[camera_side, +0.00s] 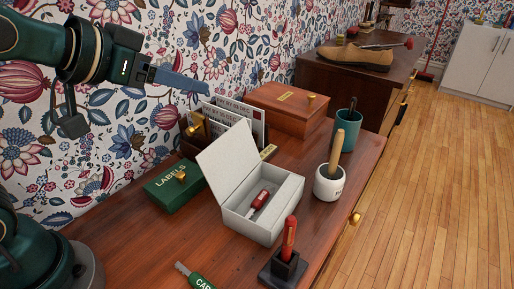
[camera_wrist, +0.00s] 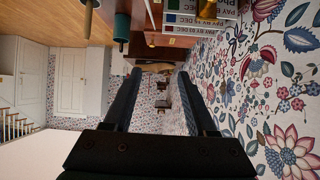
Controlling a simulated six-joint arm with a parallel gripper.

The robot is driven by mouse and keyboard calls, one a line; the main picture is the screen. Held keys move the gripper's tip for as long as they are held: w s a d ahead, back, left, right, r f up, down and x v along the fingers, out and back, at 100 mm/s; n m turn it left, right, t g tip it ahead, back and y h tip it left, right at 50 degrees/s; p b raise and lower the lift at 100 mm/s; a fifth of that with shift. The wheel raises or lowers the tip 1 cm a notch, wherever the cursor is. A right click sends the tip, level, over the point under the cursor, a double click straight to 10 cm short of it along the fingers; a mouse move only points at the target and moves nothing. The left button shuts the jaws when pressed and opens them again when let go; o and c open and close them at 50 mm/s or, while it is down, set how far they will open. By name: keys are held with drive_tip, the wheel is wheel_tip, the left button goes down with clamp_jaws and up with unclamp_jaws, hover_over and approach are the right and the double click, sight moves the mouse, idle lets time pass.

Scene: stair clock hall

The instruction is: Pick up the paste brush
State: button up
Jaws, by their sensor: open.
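The paste brush (camera_side: 335,148) appears to be the thick pale wooden handle standing up, slightly tilted, from a small white pot (camera_side: 329,185) on the right of the desk. Its lower end is hidden inside the pot. My gripper (camera_side: 205,84) is at the upper left, high above the desk and well away from the pot, in front of the papered wall. In the wrist view my gripper (camera_wrist: 159,72) has its two dark fingers apart with nothing between them.
An open grey box (camera_side: 237,226) holds a red-handled tool.

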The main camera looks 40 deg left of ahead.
drive_tip(key=w+d+r+m+t+h, duration=0.2)
drive_tip(key=w+d, duration=0.3)
drive_tip(key=w, duration=0.4)
drive_tip(key=m+h, duration=0.2)
drive_tip(key=h, duration=0.2)
hover_over(334, 149)
drive_tip(key=s+a, duration=0.2)
drive_tip(key=a, duration=0.3)
wheel_tip(334, 149, down, 8)
drive_tip(key=shift+m+g, duration=0.5)
drive_tip(key=shift+g, duration=0.3)
drive_tip(key=d+f, duration=0.1)
drive_tip(key=f, duration=0.1)
drive_tip(key=d+f, duration=0.1)
drive_tip(key=f, duration=0.2)
drive_tip(key=s+d+f, duration=0.1)
drive_tip(key=f, duration=0.1)
drive_tip(key=shift+s+f, duration=0.1)
drive_tip(key=shift+f, duration=0.2)
drive_tip(key=shift+d+f, duration=0.1)
drive_tip(key=shift+d, duration=0.15)
drive_tip(key=shift+x, duration=2.35)
drive_tip(key=shift+a, duration=0.1)
drive_tip(key=shift+c, duration=0.4)
clamp_jaws()
